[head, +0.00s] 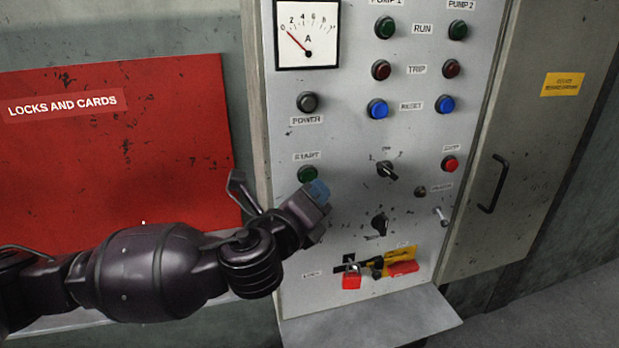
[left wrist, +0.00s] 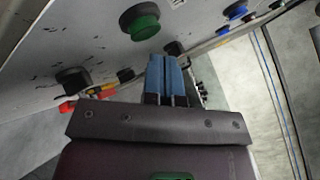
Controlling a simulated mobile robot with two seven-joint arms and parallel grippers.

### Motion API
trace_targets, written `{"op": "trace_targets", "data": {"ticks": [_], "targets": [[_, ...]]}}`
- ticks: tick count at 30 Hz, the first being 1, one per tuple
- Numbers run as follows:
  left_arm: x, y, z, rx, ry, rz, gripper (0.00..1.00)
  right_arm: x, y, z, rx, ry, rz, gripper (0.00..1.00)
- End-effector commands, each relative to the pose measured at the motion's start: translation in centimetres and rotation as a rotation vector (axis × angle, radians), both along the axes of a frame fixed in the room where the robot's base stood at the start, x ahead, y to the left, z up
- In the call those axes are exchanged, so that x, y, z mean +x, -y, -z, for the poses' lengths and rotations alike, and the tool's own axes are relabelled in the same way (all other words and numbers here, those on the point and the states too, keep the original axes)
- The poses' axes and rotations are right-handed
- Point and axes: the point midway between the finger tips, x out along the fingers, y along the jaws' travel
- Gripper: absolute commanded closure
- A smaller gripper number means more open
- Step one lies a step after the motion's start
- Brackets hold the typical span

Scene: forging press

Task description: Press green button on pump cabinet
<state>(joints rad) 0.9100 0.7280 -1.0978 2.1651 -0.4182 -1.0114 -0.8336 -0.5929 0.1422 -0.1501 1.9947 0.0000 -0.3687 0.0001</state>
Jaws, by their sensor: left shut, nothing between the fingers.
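The pump cabinet (head: 345,200) is a grey panel with labelled buttons, lamps and switches. Its green START button (head: 307,174) sits at the panel's left side, below the dark POWER lamp. A green button (left wrist: 139,22) also shows large in the left wrist view, just beyond the fingertips and up to the left. My left gripper (head: 318,190) has blue fingertips close together, with nothing between them. In the head view it is just below and right of the START button. The shut blue fingers (left wrist: 166,76) show in the left wrist view, apart from the button. My right gripper is not in view.
Green RUN lamps (head: 384,27), red TRIP lamps (head: 381,70) and blue RESET buttons (head: 377,109) are higher up. A red STOP button (head: 450,164) is at right. Black rotary switches (head: 387,170) and a red padlock (head: 352,278) are lower. A red board (head: 120,160) is at left.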

Motion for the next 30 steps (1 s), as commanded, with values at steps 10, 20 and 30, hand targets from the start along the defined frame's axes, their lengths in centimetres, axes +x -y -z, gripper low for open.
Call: {"op": "trace_targets", "data": {"ticks": [10, 20, 30], "targets": [[0.0, 0.0, 0.0, 0.000, 0.000, 0.000, 1.00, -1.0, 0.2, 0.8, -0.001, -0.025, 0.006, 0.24], [0.1, 0.0, 0.0, 0.000, 0.000, 0.000, 1.00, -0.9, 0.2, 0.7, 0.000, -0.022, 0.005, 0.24], [0.8, -0.3, 0.0, 0.000, -0.001, -0.001, 1.00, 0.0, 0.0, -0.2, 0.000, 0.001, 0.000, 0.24]]}}
